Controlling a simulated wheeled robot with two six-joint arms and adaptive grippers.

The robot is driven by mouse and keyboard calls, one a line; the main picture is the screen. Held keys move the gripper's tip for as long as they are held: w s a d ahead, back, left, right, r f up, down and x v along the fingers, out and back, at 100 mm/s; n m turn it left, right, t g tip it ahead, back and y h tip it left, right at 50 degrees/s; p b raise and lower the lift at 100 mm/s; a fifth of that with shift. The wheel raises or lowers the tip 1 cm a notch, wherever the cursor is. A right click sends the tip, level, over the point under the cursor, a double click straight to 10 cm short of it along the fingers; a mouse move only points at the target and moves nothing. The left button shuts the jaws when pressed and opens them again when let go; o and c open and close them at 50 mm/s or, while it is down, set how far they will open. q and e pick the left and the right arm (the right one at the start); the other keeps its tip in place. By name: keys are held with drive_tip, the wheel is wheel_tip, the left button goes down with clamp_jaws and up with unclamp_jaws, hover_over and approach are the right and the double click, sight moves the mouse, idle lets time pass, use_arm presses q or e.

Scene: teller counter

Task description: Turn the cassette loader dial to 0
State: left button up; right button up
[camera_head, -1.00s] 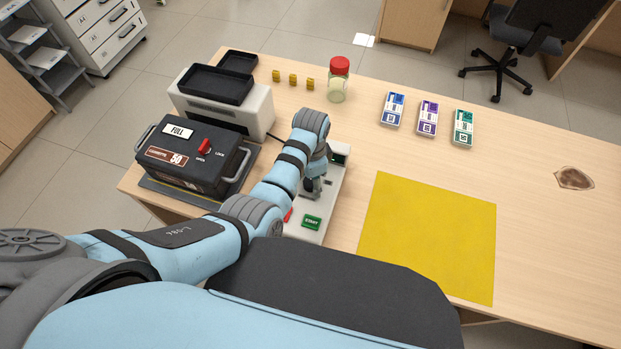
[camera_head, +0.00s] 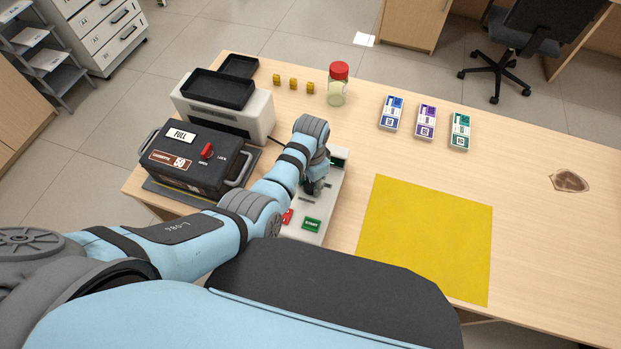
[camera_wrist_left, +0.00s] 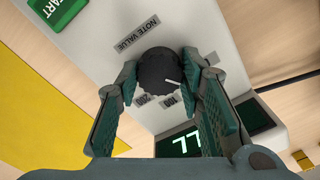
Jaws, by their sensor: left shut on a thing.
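The dark round dial (camera_wrist_left: 156,68) sits on the white panel (camera_wrist_left: 100,35) under a "NOTE VALUE" label (camera_wrist_left: 137,33). My left gripper (camera_wrist_left: 160,75) is shut on it, one finger on each side. The dial's white pointer line points toward the right finger in the wrist view. A lit display (camera_wrist_left: 186,144) shows green digits, partly hidden by a finger. In the head view my left wrist largely hides the dial. My right gripper is not in view.
The panel has a green START button (camera_head: 312,224) and a red button (camera_head: 287,216). A black cassette (camera_head: 190,178) with a red lever (camera_head: 207,151) stands left of my arm. A yellow mat (camera_head: 425,235) lies to the right. A red-lidded jar (camera_head: 338,84) stands behind.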

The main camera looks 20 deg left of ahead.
sight(311, 184)
use_arm(q)
drive_tip(key=shift+r+n+p, duration=0.15)
drive_tip(key=shift+n+p, duration=0.35)
drive_tip(key=shift+n, duration=0.7)
drive_tip(key=shift+n+p, duration=0.35)
drive_tip(key=shift+n, duration=0.75)
drive_tip(key=o, duration=1.2)
wheel_tip(311, 184, up, 12)
drive_tip(key=shift+f, duration=0.1)
